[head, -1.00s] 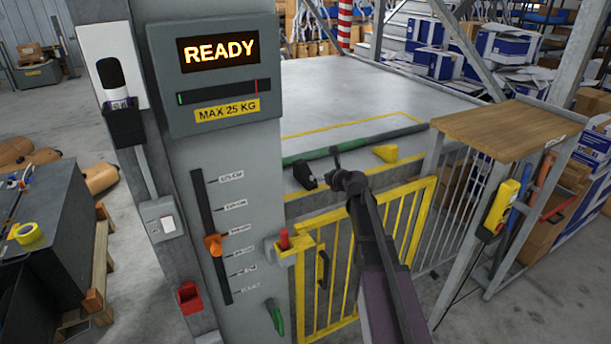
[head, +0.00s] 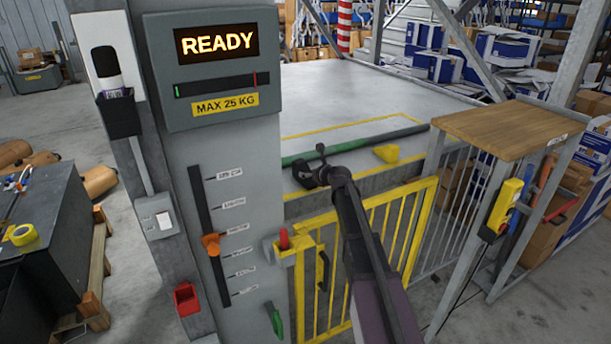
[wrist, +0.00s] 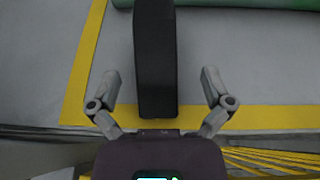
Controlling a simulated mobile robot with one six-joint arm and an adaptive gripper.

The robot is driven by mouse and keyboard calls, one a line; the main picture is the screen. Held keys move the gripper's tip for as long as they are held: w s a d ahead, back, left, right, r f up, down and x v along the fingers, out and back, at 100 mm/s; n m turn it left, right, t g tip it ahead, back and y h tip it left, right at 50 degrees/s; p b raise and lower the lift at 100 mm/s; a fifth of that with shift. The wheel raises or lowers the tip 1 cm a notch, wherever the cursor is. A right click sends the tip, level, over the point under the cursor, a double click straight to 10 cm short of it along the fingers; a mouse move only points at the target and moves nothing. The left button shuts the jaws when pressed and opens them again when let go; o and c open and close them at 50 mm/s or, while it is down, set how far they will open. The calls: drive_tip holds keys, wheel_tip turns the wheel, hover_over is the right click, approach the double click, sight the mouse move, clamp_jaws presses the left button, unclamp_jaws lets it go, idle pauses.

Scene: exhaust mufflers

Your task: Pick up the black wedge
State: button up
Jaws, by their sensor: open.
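The black wedge (head: 303,177) lies on the grey platform near its front edge, partly covered by my gripper in the head view. In the wrist view the black wedge (wrist: 155,60) is a long dark block running up the middle of the picture. My gripper (wrist: 160,80) is open, with one finger on each side of the wedge's near part and a gap on both sides. In the head view my gripper (head: 318,168) is right beside the wedge. Whether the fingers are level with it or above it I cannot tell.
A yellow wedge (head: 386,153) lies to the right on the platform (head: 385,90). A green roll (head: 360,143) lies behind both wedges. A yellow gate (head: 395,235) stands in front. A grey column (head: 240,150) with a READY display rises at the left.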

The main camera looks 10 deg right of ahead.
sight(304, 171)
drive_tip(key=b+x, duration=0.1)
drive_tip(key=x, duration=0.1)
drive_tip(key=b+x, duration=0.1)
drive_tip(key=x, duration=0.1)
drive_tip(key=shift+s+a+f, duration=0.1)
drive_tip(key=shift+f, duration=0.2)
drive_tip(key=shift+w+a+f, duration=0.2)
drive_tip(key=shift+w+a, duration=0.05)
drive_tip(key=shift+w, duration=0.25)
drive_tip(key=c, duration=1.3)
